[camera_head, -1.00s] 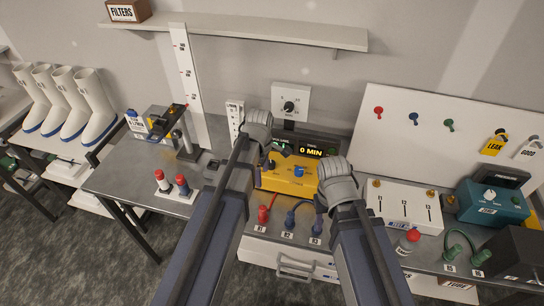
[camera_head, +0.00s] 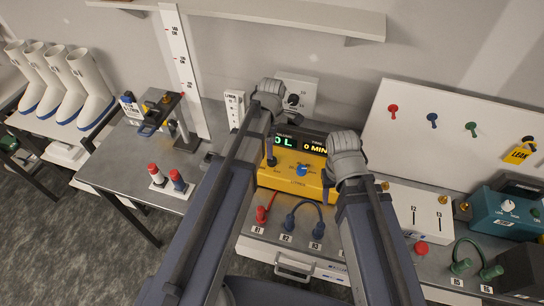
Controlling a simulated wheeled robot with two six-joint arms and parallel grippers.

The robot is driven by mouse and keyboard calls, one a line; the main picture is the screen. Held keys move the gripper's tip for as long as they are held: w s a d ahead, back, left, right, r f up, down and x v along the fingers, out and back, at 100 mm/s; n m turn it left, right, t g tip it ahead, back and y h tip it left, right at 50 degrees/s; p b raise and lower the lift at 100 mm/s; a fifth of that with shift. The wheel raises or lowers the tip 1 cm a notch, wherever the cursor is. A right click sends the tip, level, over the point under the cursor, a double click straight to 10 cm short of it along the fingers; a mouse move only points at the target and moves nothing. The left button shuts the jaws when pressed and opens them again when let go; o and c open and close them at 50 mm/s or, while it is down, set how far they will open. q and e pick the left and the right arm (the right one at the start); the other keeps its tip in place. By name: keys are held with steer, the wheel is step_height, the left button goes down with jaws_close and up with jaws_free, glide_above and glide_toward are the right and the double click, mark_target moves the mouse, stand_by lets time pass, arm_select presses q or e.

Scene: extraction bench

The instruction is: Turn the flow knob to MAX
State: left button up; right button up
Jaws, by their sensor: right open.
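The yellow pump box (camera_head: 275,182) sits on the bench between my arms. A blue knob (camera_head: 302,170) is on its top, above lettering that looks like L/MIN; I take it for the flow knob. The knob's pointer is too small to read. The display (camera_head: 303,145) behind it reads 0 L and 0 MIN. My right gripper (camera_head: 345,152) is just right of the box and its display, apart from the knob; its fingers are mostly hidden by the wrist.
A wall panel with a black dial (camera_head: 293,100) is behind my left gripper. Red and blue hoses (camera_head: 290,222) loop at the box's front. A white switch box (camera_head: 425,210) and a teal box (camera_head: 505,215) stand to the right. A red and blue bottle pair (camera_head: 168,180) stands left.

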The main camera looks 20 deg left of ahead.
mark_target(272, 161)
arm_select(q)
steer(key=shift+w+f+b, duration=0.1)
steer(key=shift+f+b, duration=0.2)
steer(key=shift+f, duration=0.25)
step_height(272, 161, down, 6)
steer(key=b, duration=0.6)
steer(key=shift+f+b, duration=0.25)
steer(key=shift+b, duration=0.05)
jaws_close()
